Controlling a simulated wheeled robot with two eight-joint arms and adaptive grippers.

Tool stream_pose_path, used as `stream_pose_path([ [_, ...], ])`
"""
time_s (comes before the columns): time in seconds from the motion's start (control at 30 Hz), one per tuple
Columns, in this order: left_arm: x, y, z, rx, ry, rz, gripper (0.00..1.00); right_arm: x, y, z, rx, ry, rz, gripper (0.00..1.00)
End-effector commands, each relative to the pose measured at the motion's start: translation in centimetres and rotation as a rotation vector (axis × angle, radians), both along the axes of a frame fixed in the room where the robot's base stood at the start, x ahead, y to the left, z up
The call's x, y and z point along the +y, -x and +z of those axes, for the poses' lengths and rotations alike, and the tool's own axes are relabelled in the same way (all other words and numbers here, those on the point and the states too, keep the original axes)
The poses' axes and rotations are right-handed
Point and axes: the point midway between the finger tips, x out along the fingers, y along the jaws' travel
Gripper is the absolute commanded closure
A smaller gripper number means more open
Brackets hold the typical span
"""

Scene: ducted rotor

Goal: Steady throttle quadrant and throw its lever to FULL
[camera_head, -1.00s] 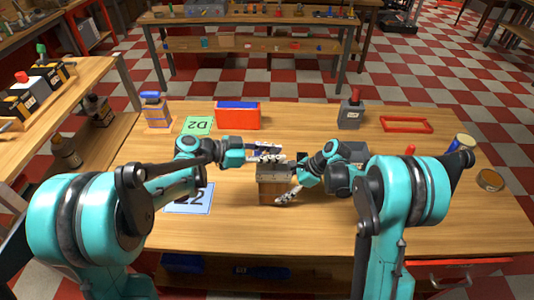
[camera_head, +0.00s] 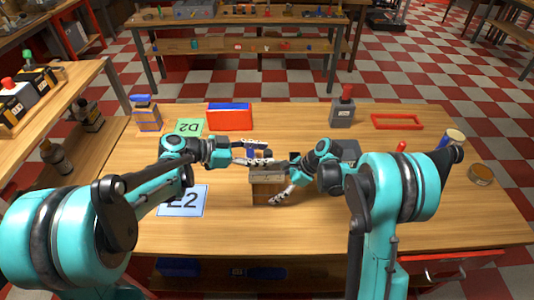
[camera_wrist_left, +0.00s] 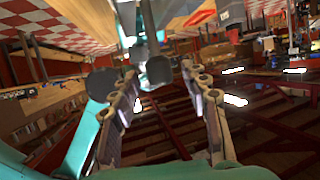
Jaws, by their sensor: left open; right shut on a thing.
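The throttle quadrant appears as a small box with wooden sides (camera_head: 266,188) and a grey top, standing upright near the middle of the table. My left gripper (camera_head: 262,152) is open above and behind its top, with fingers spread one above the other. A dark blue-grey piece (camera_head: 258,153) shows between those fingers; I cannot tell whether it is the lever knob. In the left wrist view the two fingers of my left gripper (camera_wrist_left: 160,82) are apart, with a dark rounded piece near their tips. My right gripper (camera_head: 284,191) is shut on the quadrant at its right side. The lever's position cannot be read.
A sheet marked E2 (camera_head: 183,201) lies left of the quadrant and a green D2 sheet (camera_head: 189,127) behind it. A red and blue bin (camera_head: 229,118), a grey box with a red top (camera_head: 342,112) and a red frame (camera_head: 397,122) stand at the back.

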Motion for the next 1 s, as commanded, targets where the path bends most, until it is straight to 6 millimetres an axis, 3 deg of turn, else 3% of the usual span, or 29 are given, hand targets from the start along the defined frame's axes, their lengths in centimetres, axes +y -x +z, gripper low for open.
stream_pose_path([
  [0.2, 4.6, 1.2, 1.7, 0.000, 0.000, 0.005, 0.54, 0.0, 0.0, 0.0, 0.000, 0.000, 0.000, 0.73],
  [0.4, 7.7, 2.2, 2.9, 0.000, 0.000, 0.003, 0.54, 0.0, 0.0, 0.0, 0.000, 0.000, 0.000, 0.73],
  [0.57, 8.7, 2.6, 3.3, -0.001, 0.000, 0.001, 0.54, 0.0, 0.0, 0.0, 0.000, 0.000, 0.000, 0.73],
  [0.83, 8.9, 2.6, 3.4, -0.001, 0.000, 0.000, 0.54, 0.0, 0.0, 0.0, 0.000, 0.000, 0.000, 0.73],
  [0.87, 8.9, 2.6, 3.4, -0.001, 0.000, 0.000, 0.60, 0.0, 0.0, 0.0, 0.000, 0.000, 0.000, 0.73],
  [1.0, 9.7, 2.5, 2.9, -0.004, 0.031, 0.002, 0.96, 0.0, 0.0, 0.0, 0.000, 0.000, 0.000, 0.73],
])
